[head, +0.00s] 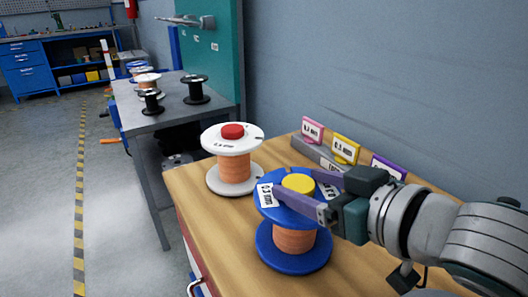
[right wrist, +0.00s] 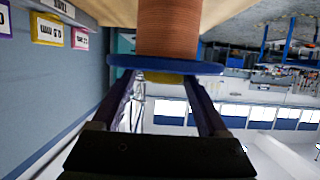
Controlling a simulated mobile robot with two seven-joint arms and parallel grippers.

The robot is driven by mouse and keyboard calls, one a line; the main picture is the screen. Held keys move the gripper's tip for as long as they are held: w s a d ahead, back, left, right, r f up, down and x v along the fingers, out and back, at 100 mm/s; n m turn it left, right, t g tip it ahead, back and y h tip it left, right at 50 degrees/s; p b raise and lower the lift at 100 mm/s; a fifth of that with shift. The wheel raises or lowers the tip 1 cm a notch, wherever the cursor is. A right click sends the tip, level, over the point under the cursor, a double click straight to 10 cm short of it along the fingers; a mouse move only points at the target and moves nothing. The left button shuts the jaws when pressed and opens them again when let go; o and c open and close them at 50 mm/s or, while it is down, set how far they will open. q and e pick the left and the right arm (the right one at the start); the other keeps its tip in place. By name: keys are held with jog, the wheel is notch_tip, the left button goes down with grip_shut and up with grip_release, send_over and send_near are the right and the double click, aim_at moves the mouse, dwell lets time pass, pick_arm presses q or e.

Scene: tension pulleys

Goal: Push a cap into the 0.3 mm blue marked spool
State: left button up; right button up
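The blue spool (head: 292,245) with orange wire stands upright on the wooden worktop; its top flange carries a white "0.3 mm" label. A yellow cap (head: 298,183) sits at the centre of the top flange; how deep it sits cannot be told. My right gripper (head: 298,188) is open at the top flange, one finger on each side of the cap. In the right wrist view, upside down, the blue flange (right wrist: 165,65) and the yellow cap (right wrist: 163,78) lie between the spread fingers (right wrist: 162,85), with gaps beside the cap. My left gripper is not in view.
A white spool (head: 234,168) with a red cap (head: 232,131) stands left of the blue one. Pink (head: 312,130), yellow (head: 345,148) and purple (head: 388,166) label cards stand along the wall. A grey table (head: 165,118) with several spools is beyond.

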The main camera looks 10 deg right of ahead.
jog(key=shift+o, duration=0.2)
jog(key=shift+s+a+f, duration=0.1)
jog(key=shift+s+f, duration=0.1)
jog(key=shift+f, duration=0.1)
jog(key=shift+s+r, duration=0.15)
jog(key=shift+s, duration=0.15)
jog(key=p+v, duration=0.2)
jog(key=v, duration=0.7)
jog(key=shift+d+r, duration=0.25)
jog(key=shift+r, duration=0.1)
jog(key=shift+w+r, duration=0.1)
